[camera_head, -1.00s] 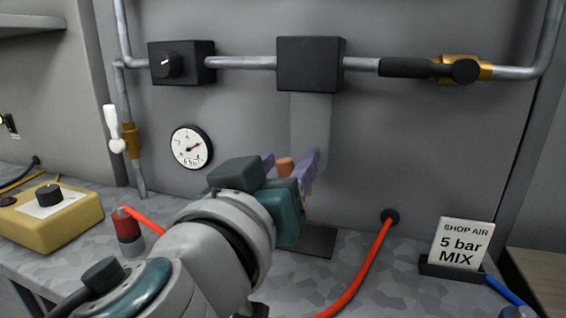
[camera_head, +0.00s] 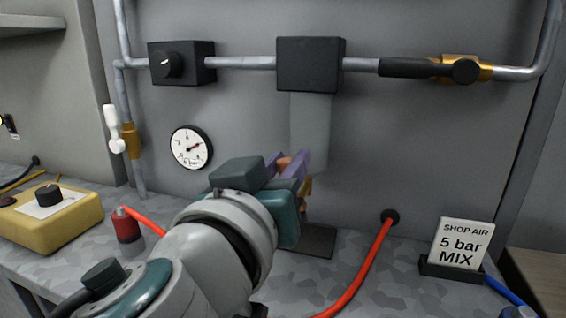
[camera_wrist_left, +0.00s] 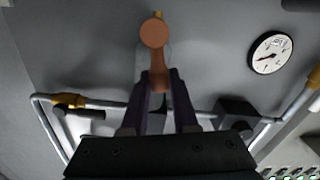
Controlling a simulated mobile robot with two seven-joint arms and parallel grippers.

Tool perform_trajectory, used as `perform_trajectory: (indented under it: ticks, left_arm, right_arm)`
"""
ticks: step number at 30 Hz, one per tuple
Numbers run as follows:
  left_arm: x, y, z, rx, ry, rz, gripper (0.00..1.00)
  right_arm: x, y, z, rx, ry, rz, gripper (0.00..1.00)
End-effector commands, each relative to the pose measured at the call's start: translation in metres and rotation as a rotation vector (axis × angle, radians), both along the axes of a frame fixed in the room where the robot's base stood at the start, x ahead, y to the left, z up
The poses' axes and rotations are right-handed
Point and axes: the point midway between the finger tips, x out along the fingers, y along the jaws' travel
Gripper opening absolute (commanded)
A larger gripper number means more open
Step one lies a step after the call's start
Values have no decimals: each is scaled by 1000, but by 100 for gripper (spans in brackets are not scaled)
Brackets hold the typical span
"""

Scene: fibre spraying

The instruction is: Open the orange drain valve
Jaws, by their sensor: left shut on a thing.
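The orange drain valve (camera_head: 284,161) shows as a small patch between my fingers, below the translucent bowl (camera_head: 312,125) of the black filter block (camera_head: 311,64). In the left wrist view the orange valve handle (camera_wrist_left: 154,34) has a round end and a narrower stem running down between my fingers. My left gripper (camera_head: 289,164) is shut on this handle; it also shows in the left wrist view (camera_wrist_left: 160,92). The fingers and hand hide much of the valve body in the head view. My right gripper is not in view.
A pipe runs along the wall with a black-handled brass valve (camera_head: 462,70) at right. A gauge (camera_head: 191,147) and a white-handled valve (camera_head: 113,130) are at left. A red hose (camera_head: 366,268), a sign (camera_head: 460,246) and a yellow box (camera_head: 52,213) are at the bench.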

Motion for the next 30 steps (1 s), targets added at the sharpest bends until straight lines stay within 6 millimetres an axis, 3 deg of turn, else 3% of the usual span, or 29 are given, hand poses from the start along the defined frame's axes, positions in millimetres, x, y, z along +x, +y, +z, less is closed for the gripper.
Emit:
perform_trajectory:
  ticks: [9, 19, 20, 27, 30]
  left_arm:
    - [-4, -12, 1, 210, -69, 0, 0]
    - [-4, -13, 1, 231, -76, -1, 0]
    - [-4, -13, 2, 231, -76, -1, 31]
    - [-4, -12, 2, 229, -76, 0, 57]
    - [-4, -12, 2, 228, -75, 0, 57]
  right_arm:
    - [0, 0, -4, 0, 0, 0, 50]
    - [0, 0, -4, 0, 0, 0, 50]
    - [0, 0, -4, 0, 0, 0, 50]
    - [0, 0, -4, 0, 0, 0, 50]
    - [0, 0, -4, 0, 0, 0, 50]
